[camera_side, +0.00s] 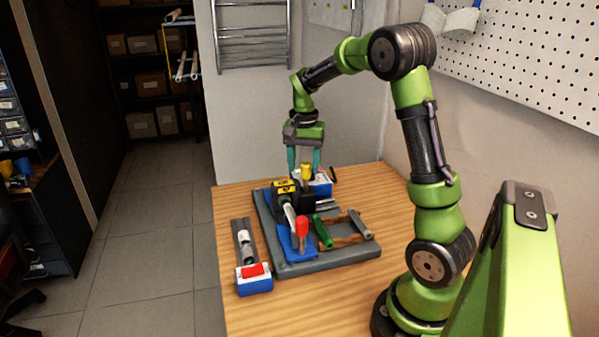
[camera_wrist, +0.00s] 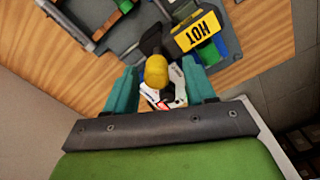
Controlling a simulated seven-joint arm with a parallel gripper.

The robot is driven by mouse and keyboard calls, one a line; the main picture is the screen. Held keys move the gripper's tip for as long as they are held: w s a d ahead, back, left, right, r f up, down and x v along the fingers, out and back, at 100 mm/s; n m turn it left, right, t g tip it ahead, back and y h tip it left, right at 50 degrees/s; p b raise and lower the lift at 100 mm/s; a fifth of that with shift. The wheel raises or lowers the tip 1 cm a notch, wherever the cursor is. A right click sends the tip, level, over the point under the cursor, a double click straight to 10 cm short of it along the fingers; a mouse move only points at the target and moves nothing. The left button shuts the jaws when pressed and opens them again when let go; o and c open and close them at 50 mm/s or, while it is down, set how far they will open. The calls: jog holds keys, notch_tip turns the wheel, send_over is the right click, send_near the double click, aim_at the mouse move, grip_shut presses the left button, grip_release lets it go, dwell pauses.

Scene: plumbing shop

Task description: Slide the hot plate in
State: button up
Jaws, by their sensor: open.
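The hot plate's yellow "HOT" label (camera_wrist: 197,31) is large in the wrist view. In the side view the label sits on a dark block (camera_side: 285,186) on the grey fixture board. Beside it a yellow knob (camera_side: 306,168) stands up; it also shows in the wrist view (camera_wrist: 156,72) on a black arm. My gripper (camera_side: 304,172) points down over the far part of the board, with its two teal fingers apart. In the wrist view my gripper (camera_wrist: 159,80) has the knob between its fingers, with gaps on both sides. How deep the fingers reach is unclear.
The grey board (camera_side: 320,262) lies on a wooden table (camera_side: 240,208). It carries a red-handled tool (camera_side: 302,228) on a blue block, a green handle (camera_side: 323,232) and a grey bar. A grey tray (camera_side: 243,240) with a blue-and-white box (camera_side: 254,283) lies left. Front table area is clear.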

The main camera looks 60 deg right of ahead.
notch_tip(320, 180, up, 15)
dwell(0.3)
jog(key=shift+w, duration=0.1)
